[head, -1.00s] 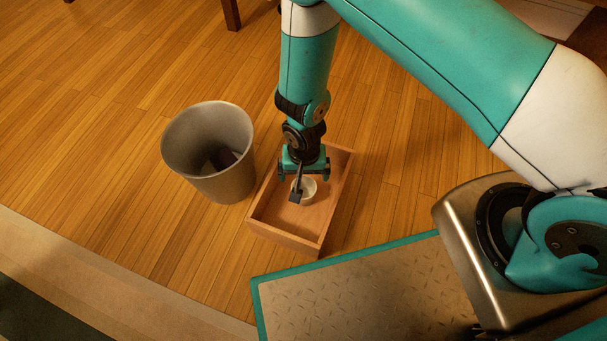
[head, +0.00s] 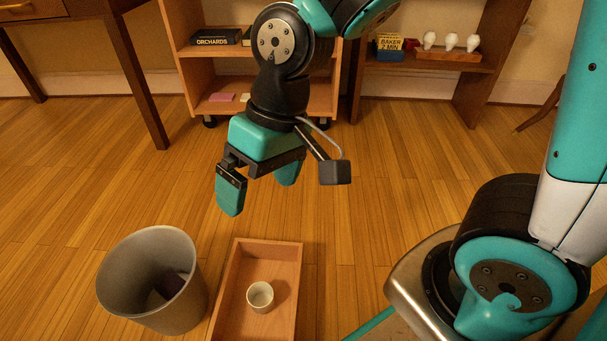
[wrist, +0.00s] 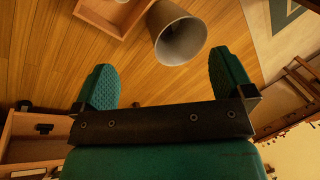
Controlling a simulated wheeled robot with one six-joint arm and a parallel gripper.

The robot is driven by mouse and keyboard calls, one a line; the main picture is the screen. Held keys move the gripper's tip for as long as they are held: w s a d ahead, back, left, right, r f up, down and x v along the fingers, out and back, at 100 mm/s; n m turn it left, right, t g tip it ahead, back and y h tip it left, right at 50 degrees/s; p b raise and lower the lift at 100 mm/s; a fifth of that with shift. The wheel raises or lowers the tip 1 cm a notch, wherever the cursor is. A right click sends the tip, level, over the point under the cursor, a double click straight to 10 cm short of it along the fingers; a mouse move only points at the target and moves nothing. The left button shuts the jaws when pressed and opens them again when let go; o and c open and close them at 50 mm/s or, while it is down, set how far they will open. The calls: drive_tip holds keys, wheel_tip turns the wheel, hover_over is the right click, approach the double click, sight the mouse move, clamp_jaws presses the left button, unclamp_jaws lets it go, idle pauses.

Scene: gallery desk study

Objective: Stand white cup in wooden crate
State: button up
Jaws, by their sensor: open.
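The white cup (head: 260,296) stands upright inside the wooden crate (head: 231,289) on the floor in the head view. Its open top faces up, and it is apart from the crate's walls. My gripper (head: 259,190) is raised well above and beyond the crate, open and empty, with its two teal fingers apart. In the wrist view my gripper (wrist: 165,85) also shows wide open with nothing between the fingers. Part of the crate (wrist: 107,16) shows at the top of the wrist view; the cup is not clearly seen there.
A grey metal bin (head: 188,311) with a dark item inside stands just left of the crate. Wooden shelves (head: 205,80) with books and small white ornaments (head: 451,42) stand at the back. A desk leg (head: 137,85) is at the left. The floor between is clear.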

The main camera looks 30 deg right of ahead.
drive_tip(key=s+d+r+n, duration=0.2)
drive_tip(key=s+r+n, duration=0.1)
drive_tip(key=s+r, duration=0.2)
drive_tip(key=shift+s+d, duration=0.25)
drive_tip(key=shift+s, duration=0.75)
drive_tip(key=shift+r, duration=0.15)
wheel_tip(320, 180, up, 48)
drive_tip(key=p, duration=4.8)
